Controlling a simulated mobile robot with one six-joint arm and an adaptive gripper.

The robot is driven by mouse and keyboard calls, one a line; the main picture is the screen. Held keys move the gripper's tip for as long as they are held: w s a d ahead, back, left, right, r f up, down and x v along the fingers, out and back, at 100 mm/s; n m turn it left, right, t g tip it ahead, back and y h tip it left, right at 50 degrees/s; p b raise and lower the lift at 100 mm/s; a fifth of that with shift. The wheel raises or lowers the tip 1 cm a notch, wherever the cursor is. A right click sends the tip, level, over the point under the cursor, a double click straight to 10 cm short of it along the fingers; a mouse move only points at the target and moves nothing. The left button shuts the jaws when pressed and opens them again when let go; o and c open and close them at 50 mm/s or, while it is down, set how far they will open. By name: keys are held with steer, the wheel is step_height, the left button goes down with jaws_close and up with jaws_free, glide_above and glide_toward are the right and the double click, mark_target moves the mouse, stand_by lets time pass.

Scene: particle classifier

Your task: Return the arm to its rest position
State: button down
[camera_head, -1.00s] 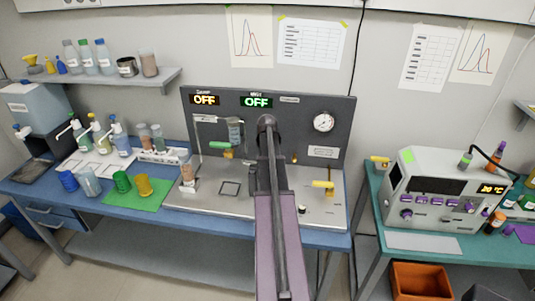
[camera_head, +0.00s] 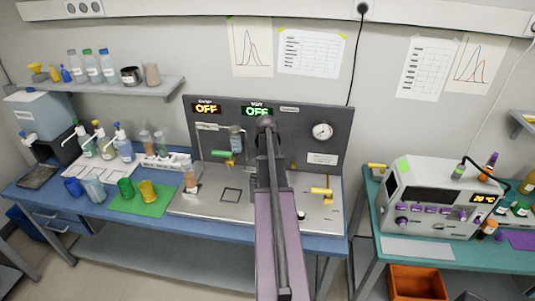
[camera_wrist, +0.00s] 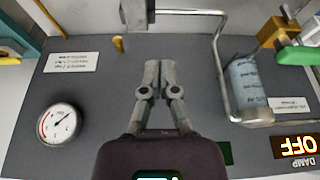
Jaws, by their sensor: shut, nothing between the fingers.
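My gripper (camera_wrist: 160,75) shows in the middle of the wrist view, its two grey fingers together with nothing between them. It faces the dark grey panel (camera_wrist: 100,95), which appears upside down there. In the head view my purple and grey arm reaches up in front of the classifier station's panel (camera_head: 345,115). The arm's links hide my gripper in that view. A round pressure gauge (camera_wrist: 61,128) is left of my gripper in the wrist view, and a labelled cylinder (camera_wrist: 248,85) in a bent metal tube frame is to its right.
The blue bench (camera_head: 130,216) holds coloured cups, pump bottles and a green mat (camera_head: 160,206). The station's steel top has a yellow-handled valve (camera_head: 321,191). A teal bench (camera_head: 440,254) with a white instrument (camera_head: 432,195) stands right. A gap separates the benches.

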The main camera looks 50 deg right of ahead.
stand_by(0.7)
steer(key=w+a+f+n+y+b, duration=0.1)
steer(key=w+a+n, duration=0.1)
steer(key=a, duration=0.8)
steer(key=w+a+f+n+b, duration=0.1)
steer(key=w+a+f+n, duration=0.15)
steer(key=a, duration=0.75)
steer(key=w+a+n+y+b, duration=0.1)
steer(key=w+a, duration=0.2)
steer(key=a, duration=0.7)
steer(key=s+a+f+n+g+b, duration=0.1)
steer(key=s+a+n, duration=0.2)
steer(key=a, duration=1)
steer(key=s+a+f+n+g+y+b, duration=0.1)
steer(key=s+a, duration=0.4)
steer(key=a, duration=0.9)
steer(key=shift+f+n+b, duration=0.5)
steer(key=shift+f+n, duration=0.25)
steer(key=shift+n, duration=0.2)
